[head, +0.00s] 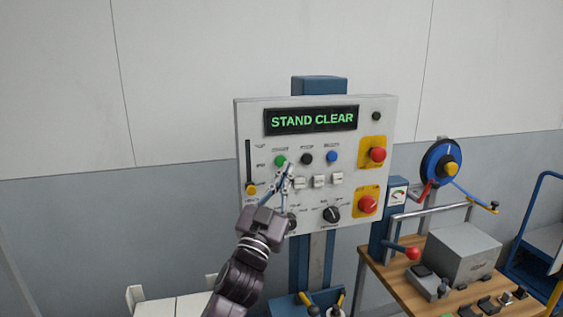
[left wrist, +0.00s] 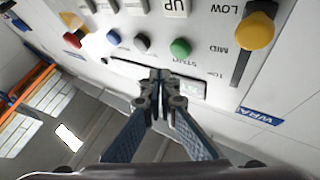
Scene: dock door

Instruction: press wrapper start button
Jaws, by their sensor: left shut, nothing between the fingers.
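A light grey control panel (head: 270,208) stands on a blue post, with a display (head: 311,120) reading STAND CLEAR in green. The green button (head: 280,160) is at the left of a row, beside a black button (head: 306,158) and a blue button (head: 331,156). In the left wrist view the green button (left wrist: 180,47) has an upside-down START label by it. My left gripper (head: 289,167) is shut and empty, its tips just below and right of the green button in the head view. In the left wrist view its tips (left wrist: 159,74) overlap the display edge; contact with the panel cannot be told.
A wooden bench (head: 400,285) with a grey box (head: 463,254) stands at the right.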

